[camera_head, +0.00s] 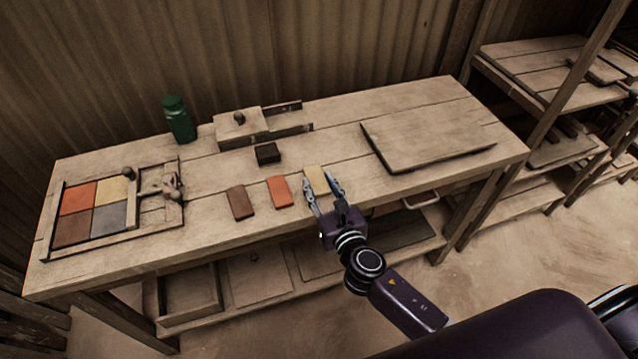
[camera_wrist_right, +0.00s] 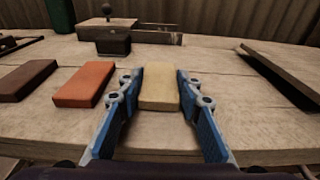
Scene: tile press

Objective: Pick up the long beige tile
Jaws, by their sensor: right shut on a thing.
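The long beige tile (camera_head: 316,179) lies on the wooden workbench near its front edge, right of an orange tile. My right gripper (camera_head: 324,187) reaches over the bench's front edge and is shut on the beige tile, one finger on each long side. In the right wrist view the beige tile (camera_wrist_right: 160,88) sits between the blue fingers of the right gripper (camera_wrist_right: 160,92). It appears to rest on the bench top; I cannot tell of any gap beneath it. My left gripper is not in view.
An orange tile (camera_head: 279,191) and a brown tile (camera_head: 240,203) lie to the left. A flat board (camera_head: 425,137) lies right.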

